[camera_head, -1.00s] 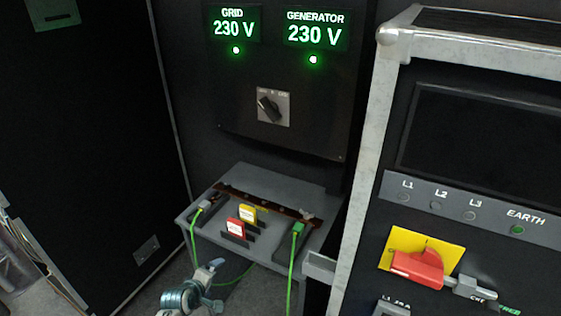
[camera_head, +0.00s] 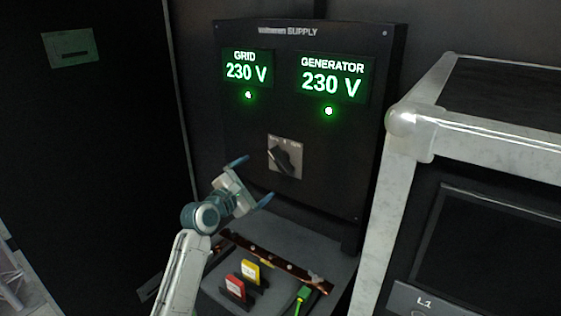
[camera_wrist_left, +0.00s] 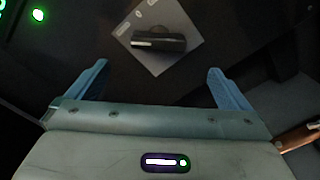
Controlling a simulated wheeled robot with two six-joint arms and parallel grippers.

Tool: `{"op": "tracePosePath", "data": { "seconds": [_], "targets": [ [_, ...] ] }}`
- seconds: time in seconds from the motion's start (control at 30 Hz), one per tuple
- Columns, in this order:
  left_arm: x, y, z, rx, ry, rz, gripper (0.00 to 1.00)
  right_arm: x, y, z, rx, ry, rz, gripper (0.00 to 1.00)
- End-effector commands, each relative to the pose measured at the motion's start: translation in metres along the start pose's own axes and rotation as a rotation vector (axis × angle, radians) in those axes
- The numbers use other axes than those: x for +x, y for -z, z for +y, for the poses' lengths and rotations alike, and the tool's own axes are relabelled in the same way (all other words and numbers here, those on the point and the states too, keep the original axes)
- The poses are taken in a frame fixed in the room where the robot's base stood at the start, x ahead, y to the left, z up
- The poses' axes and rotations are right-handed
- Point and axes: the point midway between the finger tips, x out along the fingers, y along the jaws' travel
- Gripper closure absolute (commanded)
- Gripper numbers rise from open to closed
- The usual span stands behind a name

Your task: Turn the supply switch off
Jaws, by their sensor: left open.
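The supply switch is a black rotary knob (camera_head: 284,158) on a square grey plate (camera_head: 294,147) on the black supply panel (camera_head: 335,185). The knob is turned diagonally, its upper end pointing left; the small plate marks are too blurred to read. My left gripper (camera_head: 251,180) is open and empty, just left of and below the knob, apart from it. In the left wrist view the knob (camera_wrist_left: 160,41) and its plate (camera_wrist_left: 150,62) lie ahead, between and beyond the two blue fingertips. My right gripper is not in view.
Green displays for grid (camera_head: 247,70) and generator (camera_head: 333,82) both read 230 V above the switch. Below is a grey shelf (camera_head: 330,245) with a copper bar (camera_head: 275,259), a red tag (camera_head: 235,288) and a yellow tag (camera_head: 250,271). A metal-framed cabinet (camera_head: 400,170) stands at right.

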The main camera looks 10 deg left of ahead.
Motion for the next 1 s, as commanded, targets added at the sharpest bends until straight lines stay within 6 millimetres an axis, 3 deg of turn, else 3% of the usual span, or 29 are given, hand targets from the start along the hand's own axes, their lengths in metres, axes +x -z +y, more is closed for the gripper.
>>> {"op": "tracePosePath", "data": {
  "seconds": [0.17, 0.6, 1.0],
  "targets": [
    [0.018, -0.003, 0.003, -0.011, 0.000, -0.003, 0.00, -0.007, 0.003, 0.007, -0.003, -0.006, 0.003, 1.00],
    [0.091, -0.002, 0.002, -0.006, 0.000, -0.001, 0.00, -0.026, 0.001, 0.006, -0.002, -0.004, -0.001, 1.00],
    [0.107, -0.001, 0.000, -0.005, 0.000, -0.001, 0.00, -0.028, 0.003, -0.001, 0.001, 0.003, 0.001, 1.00]
  ]
}}
